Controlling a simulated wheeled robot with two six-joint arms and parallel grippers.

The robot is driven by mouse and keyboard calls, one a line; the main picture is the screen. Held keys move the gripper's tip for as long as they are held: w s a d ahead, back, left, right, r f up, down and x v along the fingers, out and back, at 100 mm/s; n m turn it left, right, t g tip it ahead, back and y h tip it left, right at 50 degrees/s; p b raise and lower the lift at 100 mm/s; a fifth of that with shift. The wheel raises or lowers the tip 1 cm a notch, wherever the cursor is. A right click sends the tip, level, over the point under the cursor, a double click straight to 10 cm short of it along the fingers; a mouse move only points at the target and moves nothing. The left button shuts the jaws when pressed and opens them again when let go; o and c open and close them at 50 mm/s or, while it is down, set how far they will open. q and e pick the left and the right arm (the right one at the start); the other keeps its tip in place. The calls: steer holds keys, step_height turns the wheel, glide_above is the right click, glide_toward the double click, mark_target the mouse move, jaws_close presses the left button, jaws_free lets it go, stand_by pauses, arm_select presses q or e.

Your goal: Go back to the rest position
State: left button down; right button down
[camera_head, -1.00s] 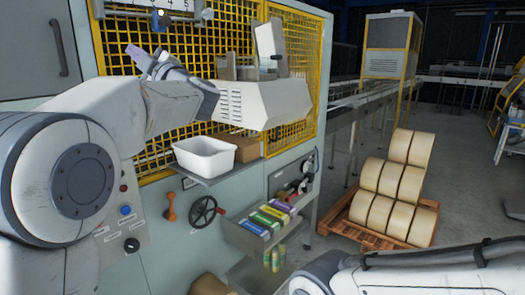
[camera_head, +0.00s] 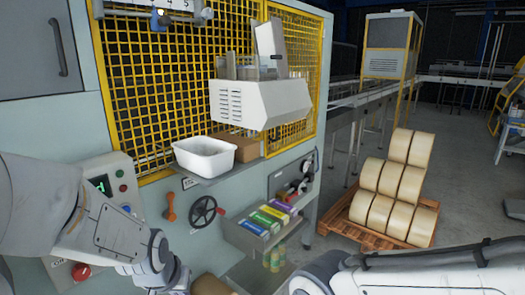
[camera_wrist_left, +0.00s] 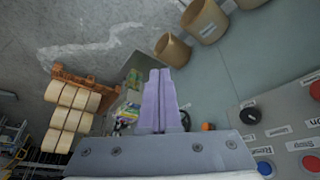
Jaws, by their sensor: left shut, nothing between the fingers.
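My left gripper (camera_wrist_left: 159,75) shows in the left wrist view as two purple fingers lying together, shut and empty. In the head view, my left arm comes in low at the left and its wrist reaches the bottom edge; the fingers are not visible there. The left gripper is clear of the machine front and touches nothing that I can see. My right arm lies across the bottom right of the head view, and its gripper is not in view.
The machine's shelf holds a white tub (camera_head: 204,146) and a cardboard box (camera_head: 236,145). Below are a black handwheel (camera_head: 204,212) and a drawer of coloured packs (camera_head: 267,218). A pallet of rolls (camera_head: 394,188) stands right. A button panel (camera_head: 113,188) is beside my left arm.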

arm_select(q)
steer(key=s+f+g, duration=0.2)
steer(key=s, duration=0.4)
steer(key=s+d+f+m+g+b, duration=0.1)
steer(key=s+d+m+b, duration=0.5)
steer(key=s+d, duration=0.7)
steer(key=shift+s+m+g+h, duration=0.15)
steer(key=shift+m+g+h, duration=0.25)
steer(key=shift+m+g, duration=0.45)
